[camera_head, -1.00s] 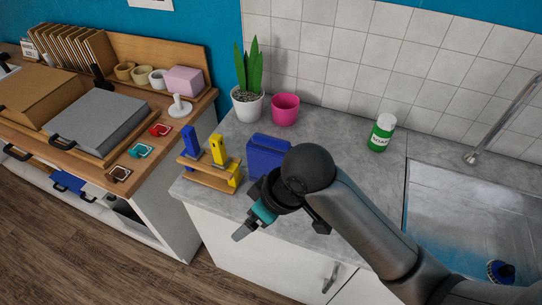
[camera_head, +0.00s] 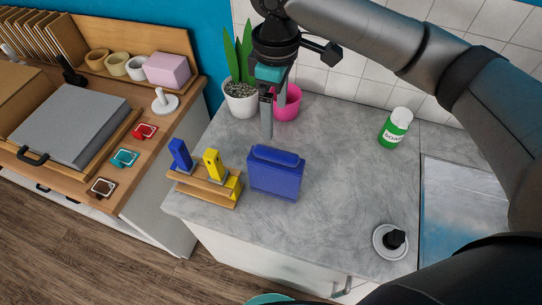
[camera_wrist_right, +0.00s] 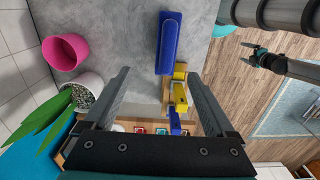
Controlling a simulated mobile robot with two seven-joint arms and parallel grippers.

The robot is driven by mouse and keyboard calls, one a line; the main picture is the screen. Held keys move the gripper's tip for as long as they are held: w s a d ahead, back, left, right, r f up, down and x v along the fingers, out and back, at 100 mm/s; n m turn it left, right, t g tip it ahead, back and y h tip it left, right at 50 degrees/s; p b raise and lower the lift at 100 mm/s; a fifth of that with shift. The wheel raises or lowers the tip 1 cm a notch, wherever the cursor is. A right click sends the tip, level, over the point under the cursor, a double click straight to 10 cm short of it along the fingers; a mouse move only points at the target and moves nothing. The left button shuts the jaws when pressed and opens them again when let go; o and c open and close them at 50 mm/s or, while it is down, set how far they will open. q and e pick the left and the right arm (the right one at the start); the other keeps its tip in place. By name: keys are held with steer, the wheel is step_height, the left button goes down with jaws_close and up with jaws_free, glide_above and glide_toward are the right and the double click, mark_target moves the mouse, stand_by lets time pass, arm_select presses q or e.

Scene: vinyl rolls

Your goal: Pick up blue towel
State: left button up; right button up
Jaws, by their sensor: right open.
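The blue towel (camera_head: 276,172) is an upright, box-like blue bundle with a rounded top, on the grey counter just right of a small wooden rack. It also shows in the right wrist view (camera_wrist_right: 169,43), ahead of the fingertips. My right gripper (camera_head: 267,116) hangs above the counter behind the towel, in front of the pink pot, fingers pointing down. In the right wrist view its fingers (camera_wrist_right: 159,72) are spread with nothing between them. My left gripper (camera_wrist_right: 258,53) appears small at the upper right of that view, away from the towel; its jaw state is unclear.
The wooden rack (camera_head: 204,184) holds blue and yellow blocks. A potted plant (camera_head: 240,98) and pink pot (camera_head: 287,104) stand near the wall. A green-and-white soap bottle (camera_head: 395,129) and a round black-and-white item (camera_head: 390,242) are to the right. Counter between them is clear.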

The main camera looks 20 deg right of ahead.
glide_above(275, 149)
step_height(275, 149, down, 6)
steer(key=shift+r, duration=0.25)
step_height(275, 149, down, 4)
steer(key=shift+w+r, duration=0.1)
steer(key=shift+r, duration=0.15)
steer(key=shift+f, duration=0.45)
steer(key=f, duration=0.3)
steer(key=shift+s+a+f, duration=0.15)
steer(key=shift+s+f, duration=0.2)
steer(key=shift+s, duration=0.05)
steer(key=shift+f, duration=0.5)
arm_select(q)
steer(key=s, duration=0.3)
steer(key=shift+f, duration=0.25)
arm_select(e)
steer(key=shift+c, duration=1.3)
arm_select(q)
steer(key=shift+s+a, duration=0.1)
steer(key=shift+s, duration=0.05)
arm_select(e)
jaws_close()
